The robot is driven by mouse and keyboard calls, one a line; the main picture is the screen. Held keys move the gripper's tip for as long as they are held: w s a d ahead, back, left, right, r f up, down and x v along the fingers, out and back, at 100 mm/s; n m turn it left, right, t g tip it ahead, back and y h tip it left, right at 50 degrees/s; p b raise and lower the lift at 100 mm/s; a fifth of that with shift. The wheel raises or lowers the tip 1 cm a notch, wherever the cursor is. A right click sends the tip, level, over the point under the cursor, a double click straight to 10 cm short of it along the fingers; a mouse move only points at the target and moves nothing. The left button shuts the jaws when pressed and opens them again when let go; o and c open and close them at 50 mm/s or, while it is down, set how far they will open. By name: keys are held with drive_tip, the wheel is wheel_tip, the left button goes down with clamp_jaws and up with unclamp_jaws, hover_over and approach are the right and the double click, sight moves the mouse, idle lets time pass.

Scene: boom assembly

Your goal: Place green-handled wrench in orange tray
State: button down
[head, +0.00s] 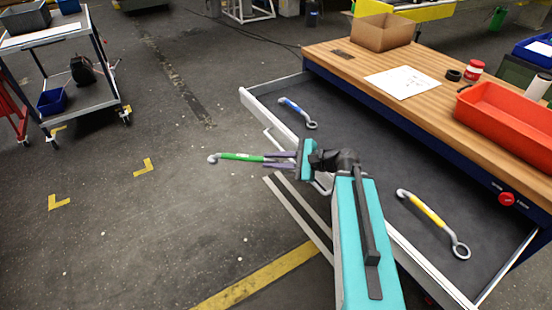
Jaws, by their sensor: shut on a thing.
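The green-handled wrench (243,157) is held by my gripper (280,160) in the head view. My gripper is shut on it near its right end, and the wrench sticks out to the left over the floor, just outside the open drawer. Its hooked grey end is at the left; the right end is hidden between the fingers. The orange tray (483,127) stands on the wooden bench top at the right, well apart from my gripper. Its inside looks empty where it shows.
The open drawer (340,125) holds a blue-handled wrench (296,110) and a yellow-handled wrench (428,212). On the bench are a cardboard box (383,33), white paper (402,82), a red-and-white jar (474,70) and a black ring (453,75). A cart (60,75) stands far left.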

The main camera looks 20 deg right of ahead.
drive_tip(key=shift+f+b, duration=2.35)
drive_tip(key=shift+f, duration=0.5)
